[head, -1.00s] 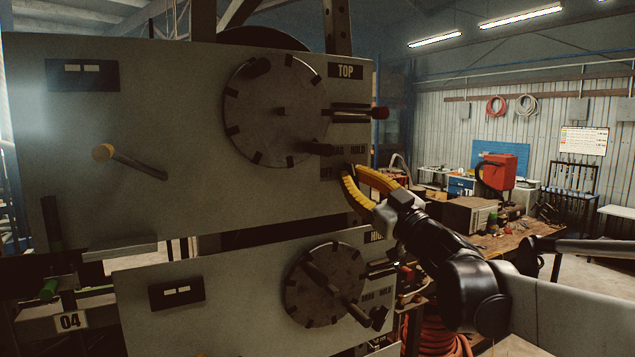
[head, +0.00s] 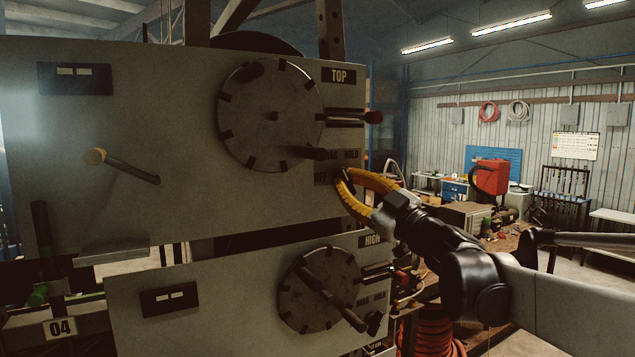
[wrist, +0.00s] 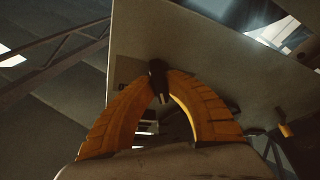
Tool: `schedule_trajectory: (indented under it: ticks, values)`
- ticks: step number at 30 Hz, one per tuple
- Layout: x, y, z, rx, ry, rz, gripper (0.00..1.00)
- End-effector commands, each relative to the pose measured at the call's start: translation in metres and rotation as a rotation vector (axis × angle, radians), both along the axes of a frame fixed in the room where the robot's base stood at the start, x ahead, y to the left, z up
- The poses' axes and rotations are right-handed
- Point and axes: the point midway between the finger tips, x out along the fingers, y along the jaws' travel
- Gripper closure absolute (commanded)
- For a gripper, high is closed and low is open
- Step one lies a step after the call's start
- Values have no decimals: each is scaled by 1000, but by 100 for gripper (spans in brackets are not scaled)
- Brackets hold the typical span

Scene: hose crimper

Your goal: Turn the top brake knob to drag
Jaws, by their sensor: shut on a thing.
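The top panel (head: 120,200) carries a TOP label (head: 338,76) and, at its lower right, DRAG and HOLD labels (head: 342,155) with OFF below left. My gripper (head: 343,176), with yellow ribbed fingers, is at that corner beside the labels. In the wrist view its fingertips (wrist: 159,78) close on the small dark top brake knob (wrist: 157,70) standing out from the panel. The fingers hide most of the knob in the head view. I cannot tell which label the knob points to.
A slotted disc (head: 270,115) with a crank handle and a red-tipped lever (head: 373,117) sit close above my gripper. Below is the HIGH panel (head: 230,310) with its own disc (head: 320,290). A workbench (head: 500,240) stands behind at right.

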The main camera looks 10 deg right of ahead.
Motion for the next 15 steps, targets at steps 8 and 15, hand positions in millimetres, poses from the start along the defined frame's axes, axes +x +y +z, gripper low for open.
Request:
schedule_trajectory:
  ticks: [8, 15]
  values:
    - [0, 0, 0, 1, 0, 0, 65]
    - [-8, -5, -3, 1, 0, 0, 65]
